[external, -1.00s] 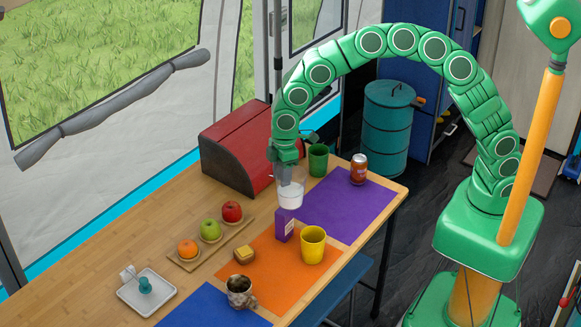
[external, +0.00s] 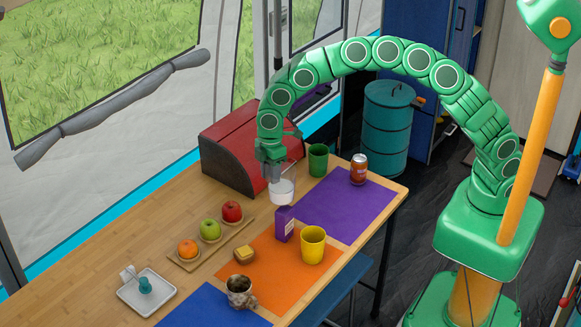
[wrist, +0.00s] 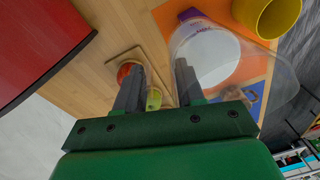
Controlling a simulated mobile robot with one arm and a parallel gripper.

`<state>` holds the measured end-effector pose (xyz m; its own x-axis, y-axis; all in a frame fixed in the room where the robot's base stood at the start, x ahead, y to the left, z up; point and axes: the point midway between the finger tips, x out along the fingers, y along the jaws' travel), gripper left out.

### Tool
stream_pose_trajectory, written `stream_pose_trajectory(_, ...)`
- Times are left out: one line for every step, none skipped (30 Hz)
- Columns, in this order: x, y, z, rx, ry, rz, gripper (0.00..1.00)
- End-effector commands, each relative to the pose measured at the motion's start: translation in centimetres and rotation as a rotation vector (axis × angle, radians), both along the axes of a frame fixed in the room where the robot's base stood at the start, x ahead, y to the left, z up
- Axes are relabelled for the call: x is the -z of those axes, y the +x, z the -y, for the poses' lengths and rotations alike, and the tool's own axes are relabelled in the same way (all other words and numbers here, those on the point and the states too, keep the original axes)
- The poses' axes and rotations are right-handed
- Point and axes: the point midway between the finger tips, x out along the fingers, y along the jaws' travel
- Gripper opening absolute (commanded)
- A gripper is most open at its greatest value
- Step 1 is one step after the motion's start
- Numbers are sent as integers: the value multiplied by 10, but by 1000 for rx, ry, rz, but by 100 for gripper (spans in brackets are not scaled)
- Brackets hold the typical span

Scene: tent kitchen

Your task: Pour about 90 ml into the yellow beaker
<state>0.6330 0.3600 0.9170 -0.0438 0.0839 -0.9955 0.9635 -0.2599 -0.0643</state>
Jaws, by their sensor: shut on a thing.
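The yellow beaker (external: 313,246) stands upright on the orange mat (external: 275,275). It also shows at the top right of the wrist view (wrist: 268,14). My gripper (external: 272,172) is shut on a clear container (external: 281,193) with white contents and holds it above the table, up and left of the yellow beaker. In the wrist view the clear container (wrist: 270,85) extends to the right of my gripper's fingers (wrist: 158,82). The exact place of the grip is hard to see. No stream is visible.
A purple carton (external: 284,224) stands just below the held container, left of the yellow beaker. A green cup (external: 318,160) and a can (external: 358,169) stand farther back. A red bread box (external: 235,150) is close behind my gripper. A patterned mug (external: 241,291) stands nearer the front.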

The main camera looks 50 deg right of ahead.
Motion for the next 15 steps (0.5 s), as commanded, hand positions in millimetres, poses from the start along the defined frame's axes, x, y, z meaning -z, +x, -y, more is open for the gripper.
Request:
stream_pose_trajectory(-1,0,0,1,-2,4,0)
stream_pose_trajectory(-1,0,0,1,-3,7,0)
stream_pose_trajectory(-2,-1,0,3,-6,14,0)
stream_pose_trajectory(-3,-1,0,3,-8,20,0)
stream_pose_trajectory(-4,-2,0,3,-8,27,0)
stream_pose_trajectory(-5,-3,0,4,-13,38,0)
stream_pose_trajectory(-6,-4,0,3,-15,48,0)
stream_pose_trajectory(-7,-5,-1,2,-17,58,0)
stream_pose_trajectory(-8,-6,-1,1,-22,73,0)
stream_pose_trajectory(-10,-7,-1,1,-25,86,0)
stream_pose_trajectory(-11,-8,-1,1,-31,100,0)
stream_pose_trajectory(-13,-9,-1,3,-37,122,0)
stream_pose_trajectory(-15,-10,-1,3,-40,137,0)
stream_pose_trajectory(-17,-12,-2,0,-45,156,0)
stream_pose_trajectory(-20,-14,-2,-1,-51,182,0)
